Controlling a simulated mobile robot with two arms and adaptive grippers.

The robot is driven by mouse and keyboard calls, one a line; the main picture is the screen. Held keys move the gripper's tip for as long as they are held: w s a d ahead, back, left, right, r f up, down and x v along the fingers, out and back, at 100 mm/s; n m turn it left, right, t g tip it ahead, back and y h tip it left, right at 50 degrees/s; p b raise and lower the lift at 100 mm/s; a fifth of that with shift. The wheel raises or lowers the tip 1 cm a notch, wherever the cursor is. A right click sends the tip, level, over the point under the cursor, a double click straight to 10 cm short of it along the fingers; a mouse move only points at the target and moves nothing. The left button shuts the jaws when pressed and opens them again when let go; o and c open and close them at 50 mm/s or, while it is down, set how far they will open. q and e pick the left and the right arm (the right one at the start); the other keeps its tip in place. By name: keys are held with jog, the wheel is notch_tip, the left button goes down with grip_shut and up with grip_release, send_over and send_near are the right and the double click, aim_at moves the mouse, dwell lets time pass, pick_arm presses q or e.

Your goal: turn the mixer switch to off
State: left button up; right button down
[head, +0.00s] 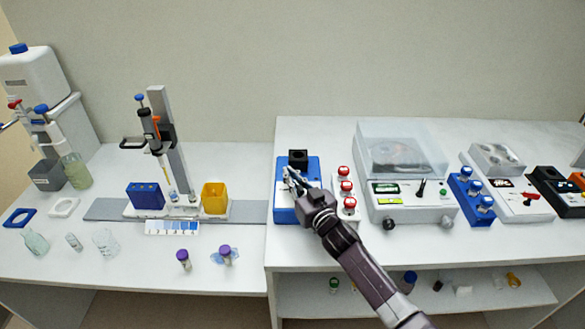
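The mixer looks to be the blue box (314,170) with a black cup (298,157) on top, near the left end of the raised right bench. My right gripper (291,179) is over the front part of this box, with its fingers pointing to the box's left half, just in front of the cup. The gripper and wrist cover much of the box's front, and I cannot make out the switch or its position. Whether the fingers touch anything, or are open or shut, is too small to tell. My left gripper is not in view.
A white rack with red-capped tubes (345,187) stands close to the right of the mixer. Beyond it is a centrifuge with a clear lid (405,150). The lower left bench holds a pipette stand (172,145), a yellow box (215,197) and purple-capped tubes (183,257).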

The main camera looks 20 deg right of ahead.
aim_at(303, 192)
jog(key=c, duration=2)
grip_release()
jog(key=shift+c, duration=0.2)
jog(key=s, duration=0.4)
jog(key=s+d, duration=0.1)
jog(key=s, duration=0.2)
jog(key=s+d, duration=0.1)
jog(key=s, duration=0.3)
jog(key=shift+s+d, duration=0.15)
jog(key=shift+s, duration=0.2)
jog(key=shift+f, duration=0.1)
